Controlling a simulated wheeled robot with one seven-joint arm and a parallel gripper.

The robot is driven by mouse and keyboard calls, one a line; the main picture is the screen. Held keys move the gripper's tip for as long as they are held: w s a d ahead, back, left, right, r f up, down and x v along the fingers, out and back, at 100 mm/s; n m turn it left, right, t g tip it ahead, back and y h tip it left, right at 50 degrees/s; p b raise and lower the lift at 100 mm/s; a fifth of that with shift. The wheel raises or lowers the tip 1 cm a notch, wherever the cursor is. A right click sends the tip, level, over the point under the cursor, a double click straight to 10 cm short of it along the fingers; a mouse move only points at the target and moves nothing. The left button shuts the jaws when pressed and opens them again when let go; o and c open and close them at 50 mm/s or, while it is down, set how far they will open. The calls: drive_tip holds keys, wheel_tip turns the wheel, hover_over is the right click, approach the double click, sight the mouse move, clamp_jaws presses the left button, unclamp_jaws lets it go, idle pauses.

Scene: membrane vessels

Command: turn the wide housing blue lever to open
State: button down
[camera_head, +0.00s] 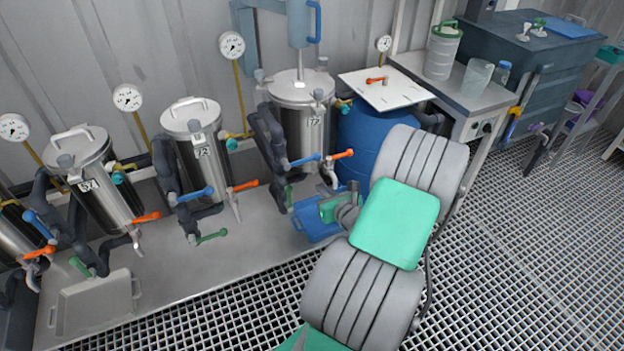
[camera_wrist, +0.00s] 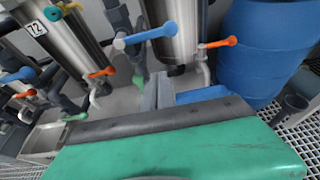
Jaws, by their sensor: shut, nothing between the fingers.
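The wide housing (camera_head: 302,95) is a steel vessel with a domed lid and a number label, the rightmost in the row. Its blue lever (camera_head: 306,160) sticks out to the right, low at its front left. In the wrist view the same blue lever (camera_wrist: 146,36) lies across the upper middle, sloping slightly. My gripper (camera_head: 342,208) is low in front of this housing, below and right of the lever, and apart from it. In the wrist view my gripper's fingers (camera_wrist: 158,92) are together and empty, below the lever.
An orange lever (camera_head: 343,154) sits just right of the blue one, and a green lever (camera_wrist: 138,78) below it. A blue barrel (camera_head: 365,140) stands to the right. A blue tray (camera_head: 318,227) lies below my gripper. More housings (camera_head: 195,130) stand left.

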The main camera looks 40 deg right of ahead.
sight(302, 161)
drive_tip(key=w+d+r, duration=0.1)
drive_tip(key=w+d, duration=0.1)
drive_tip(key=w, duration=0.6)
drive_tip(key=shift+w+d+p, duration=0.15)
drive_tip(key=shift+w+p, duration=0.2)
drive_tip(key=shift+p, duration=0.05)
